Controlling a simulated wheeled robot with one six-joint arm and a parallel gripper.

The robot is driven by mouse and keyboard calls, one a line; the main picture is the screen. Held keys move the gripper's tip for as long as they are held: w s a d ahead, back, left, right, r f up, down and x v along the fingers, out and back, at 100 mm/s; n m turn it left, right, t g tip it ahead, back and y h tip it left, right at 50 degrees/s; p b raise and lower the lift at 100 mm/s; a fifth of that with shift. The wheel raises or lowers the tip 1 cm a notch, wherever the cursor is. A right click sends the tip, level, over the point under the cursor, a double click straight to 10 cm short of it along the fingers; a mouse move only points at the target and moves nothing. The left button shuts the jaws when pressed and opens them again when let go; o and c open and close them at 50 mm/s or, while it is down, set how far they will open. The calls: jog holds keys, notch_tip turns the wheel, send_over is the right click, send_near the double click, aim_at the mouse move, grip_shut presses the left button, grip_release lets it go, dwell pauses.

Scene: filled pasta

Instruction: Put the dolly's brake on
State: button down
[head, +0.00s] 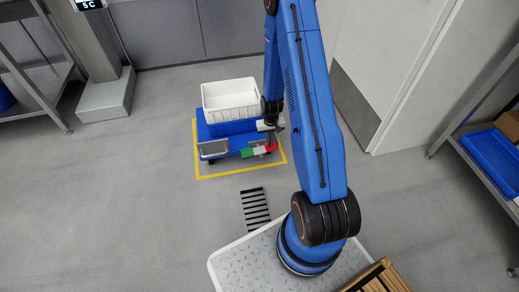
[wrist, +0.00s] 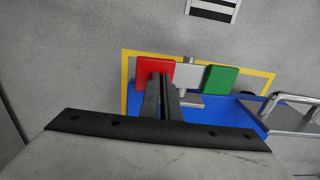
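The blue dolly (head: 222,146) stands inside a yellow floor outline (head: 224,174). On its near side is a pedal bar with a green pad (head: 247,154), a pale middle (head: 259,151) and a red pad (head: 271,147). The wrist view shows the red pad (wrist: 151,70) at left and the green pad (wrist: 221,79) at right. My gripper (wrist: 161,78) has its dark fingers together, with nothing seen between them. The fingertips overlap the lower part of the red pad in the wrist view; I cannot tell whether they touch it. I cannot tell which pad sits lower.
A white crate (head: 231,112) rides on the dolly. A grey handle (head: 213,149) shows at its left front. A black-striped floor marking (head: 256,208) lies nearer me. Open grey floor surrounds the outline; shelving stands at both sides.

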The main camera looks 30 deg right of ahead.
jog(key=shift+f, duration=0.7)
dwell(0.4)
jog(key=shift+r, duration=3.55)
